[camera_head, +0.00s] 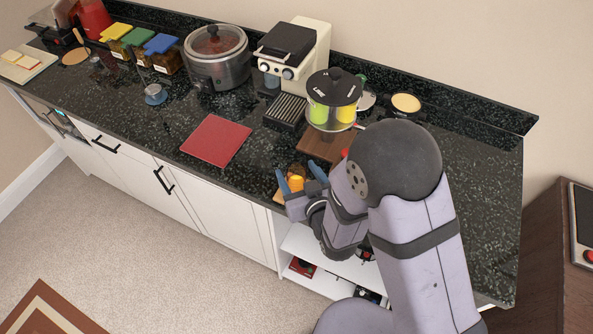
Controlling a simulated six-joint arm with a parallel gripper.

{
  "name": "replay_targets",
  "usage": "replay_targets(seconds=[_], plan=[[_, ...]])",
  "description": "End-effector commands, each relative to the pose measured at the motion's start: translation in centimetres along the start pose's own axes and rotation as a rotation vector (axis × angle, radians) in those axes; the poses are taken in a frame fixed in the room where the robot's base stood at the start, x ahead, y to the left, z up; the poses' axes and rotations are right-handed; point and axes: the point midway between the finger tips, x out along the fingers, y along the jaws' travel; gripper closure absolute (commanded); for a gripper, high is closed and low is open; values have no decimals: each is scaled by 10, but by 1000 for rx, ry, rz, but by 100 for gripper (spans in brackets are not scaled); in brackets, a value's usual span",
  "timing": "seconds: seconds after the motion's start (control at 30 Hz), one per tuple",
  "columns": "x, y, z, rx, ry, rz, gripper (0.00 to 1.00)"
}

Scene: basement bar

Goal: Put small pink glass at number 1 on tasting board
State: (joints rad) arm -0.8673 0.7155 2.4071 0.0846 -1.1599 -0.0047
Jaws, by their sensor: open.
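My gripper (296,171) is low at the front edge of the dark counter, right of the red mat. Its two blue fingers are apart. A small orange item (296,183) shows between or just behind the fingers; I cannot tell whether they touch it. A light wooden edge (279,196) shows beside the gripper, perhaps part of the tasting board; the gripper hides most of it and any numbers. I cannot make out a small pink glass; it may be hidden behind my gripper or arm.
The red mat (215,141) lies flat on the speckled counter (120,123). Behind my gripper are a brown board (322,146), a lidded clear jar (333,100) and a slotted tray (285,111). A coffee machine (292,52) and steel pot (217,57) stand along the back.

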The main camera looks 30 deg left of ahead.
Motion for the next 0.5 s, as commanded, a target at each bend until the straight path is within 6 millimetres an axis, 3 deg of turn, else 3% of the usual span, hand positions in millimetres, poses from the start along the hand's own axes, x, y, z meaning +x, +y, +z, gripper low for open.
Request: replay_targets(seconds=[0.3,0.5], plan=[[-36,0,0,0,-1,-1,40],[-42,0,0,0,0,0,40]])
